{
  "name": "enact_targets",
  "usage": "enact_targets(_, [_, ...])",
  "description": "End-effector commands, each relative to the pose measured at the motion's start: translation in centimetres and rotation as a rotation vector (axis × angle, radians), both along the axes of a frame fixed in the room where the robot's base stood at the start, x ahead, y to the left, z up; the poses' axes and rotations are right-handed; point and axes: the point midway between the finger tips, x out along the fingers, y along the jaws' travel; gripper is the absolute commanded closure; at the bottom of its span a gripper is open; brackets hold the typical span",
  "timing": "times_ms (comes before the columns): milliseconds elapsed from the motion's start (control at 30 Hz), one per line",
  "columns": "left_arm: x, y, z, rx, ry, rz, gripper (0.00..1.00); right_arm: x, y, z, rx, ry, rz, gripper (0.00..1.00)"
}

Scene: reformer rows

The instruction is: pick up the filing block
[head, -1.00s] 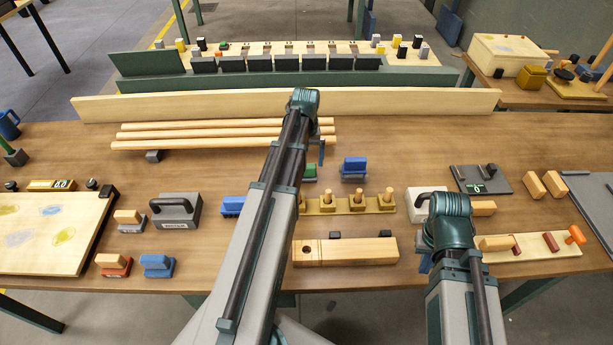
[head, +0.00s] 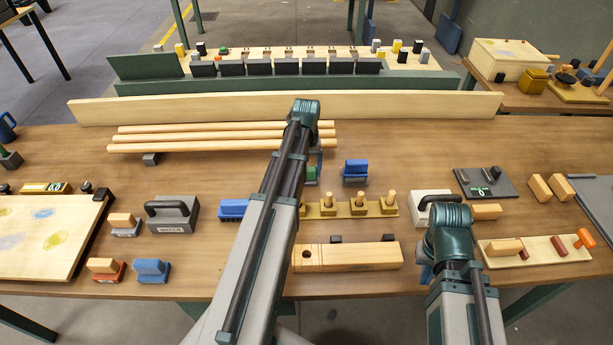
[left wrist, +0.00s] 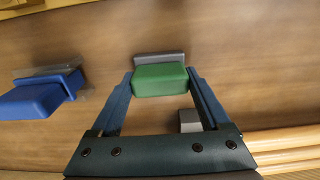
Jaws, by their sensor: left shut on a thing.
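A green block (left wrist: 160,79) with a grey base sits between the blue fingers of my left gripper (left wrist: 160,76) in the left wrist view. The fingers touch its two sides and are shut on it. No label on it is readable, so its name cannot be confirmed. In the head view, the green block (head: 312,174) shows only in part beside my left arm, on or just above the table. My right gripper (head: 425,273) is mostly hidden under its own arm near the table's front edge; its fingers cannot be made out.
A blue block (head: 355,170) stands right of the green one and shows in the left wrist view (left wrist: 40,97). A pegged rail (head: 345,210) and a wooden bar (head: 360,255) lie in front. Long dowels (head: 220,138) lie behind, left. Bare table lies between the blue block and the dark plate (head: 483,184).

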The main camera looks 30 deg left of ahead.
Motion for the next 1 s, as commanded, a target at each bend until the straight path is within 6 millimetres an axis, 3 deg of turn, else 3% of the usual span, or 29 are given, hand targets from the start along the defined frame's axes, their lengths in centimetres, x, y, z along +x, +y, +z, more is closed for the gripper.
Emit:
enact_targets(467, [0.0,0.0,1.0,0.000,0.000,0.000,0.85,0.0,0.0,1.0,0.000,0.000,0.000,1.00])
enact_targets(1000, [0.0,0.0,8.5,0.000,0.000,0.000,0.85,0.0,0.0,8.5,0.000,0.000,0.000,1.00])
